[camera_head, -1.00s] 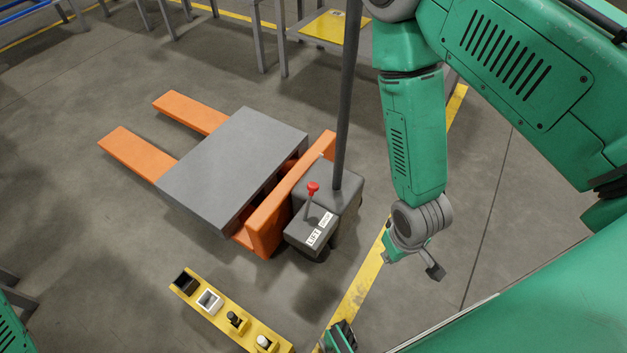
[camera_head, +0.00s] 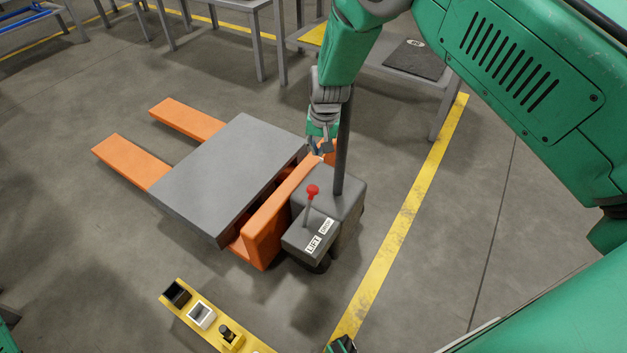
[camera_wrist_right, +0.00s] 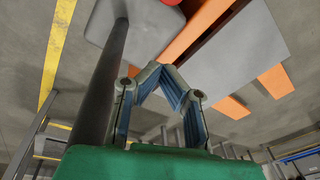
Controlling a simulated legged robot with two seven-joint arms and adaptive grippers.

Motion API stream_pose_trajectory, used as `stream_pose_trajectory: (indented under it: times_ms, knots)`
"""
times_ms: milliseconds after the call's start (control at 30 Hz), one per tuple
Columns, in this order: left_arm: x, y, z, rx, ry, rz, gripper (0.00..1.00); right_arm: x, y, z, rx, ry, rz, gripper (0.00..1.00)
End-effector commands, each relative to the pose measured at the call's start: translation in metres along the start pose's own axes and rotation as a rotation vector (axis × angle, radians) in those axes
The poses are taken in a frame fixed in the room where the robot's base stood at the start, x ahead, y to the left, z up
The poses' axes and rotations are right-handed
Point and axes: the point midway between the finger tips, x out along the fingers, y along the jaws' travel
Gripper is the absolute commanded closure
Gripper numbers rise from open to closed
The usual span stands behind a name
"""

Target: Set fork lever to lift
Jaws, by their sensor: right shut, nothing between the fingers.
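The fork lever (camera_head: 312,191) has a red knob on a thin grey stem. It stands on the dark grey control box of the orange pallet jack (camera_head: 266,230). The LIFT label (camera_head: 314,243) is beside a second label too small to read for certain. I cannot tell which setting the lever is in. My right gripper (camera_head: 321,147) is shut and empty, above and behind the knob, close to the handle post and apart from the lever. In the right wrist view, its fingertips (camera_wrist_right: 154,66) meet, and the red knob (camera_wrist_right: 171,2) shows at the top edge. My left gripper is out of view.
The dark handle post (camera_head: 343,150) rises from the box right beside my right gripper. A grey slab (camera_head: 230,175) lies over the forks. A yellow strip with several holders (camera_head: 202,317) is at the bottom. Tables (camera_head: 410,68) stand behind. Floor to the right is open.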

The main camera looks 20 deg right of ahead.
Motion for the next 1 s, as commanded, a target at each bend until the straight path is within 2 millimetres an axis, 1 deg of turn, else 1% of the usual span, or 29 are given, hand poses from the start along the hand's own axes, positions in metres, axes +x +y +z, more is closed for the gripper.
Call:
stream_pose_trajectory:
  times_ms: [233, 367, 467, 700, 900, 933, 1000]
  knots:
    - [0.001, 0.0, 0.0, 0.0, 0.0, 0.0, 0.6, 0.003, 0.001, 0.001, -0.001, 0.0, 0.001, 1.0]
    - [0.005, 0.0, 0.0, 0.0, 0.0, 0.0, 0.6, 0.013, 0.001, 0.001, -0.001, -0.001, 0.002, 1.0]
    - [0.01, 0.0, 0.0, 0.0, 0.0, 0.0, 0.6, 0.025, 0.001, 0.001, -0.001, -0.001, 0.002, 1.0]
    - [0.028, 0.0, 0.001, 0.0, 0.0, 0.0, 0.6, 0.07, 0.002, 0.002, -0.002, -0.001, 0.002, 1.0]
    - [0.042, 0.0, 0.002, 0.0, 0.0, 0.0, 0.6, 0.105, 0.001, 0.002, -0.001, 0.0, 0.001, 1.0]
    - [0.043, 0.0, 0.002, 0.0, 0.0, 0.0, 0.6, 0.107, 0.001, 0.002, -0.001, 0.0, 0.001, 1.0]
    - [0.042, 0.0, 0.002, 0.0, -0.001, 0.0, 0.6, 0.097, 0.0, 0.012, -0.001, -0.001, 0.0, 1.0]
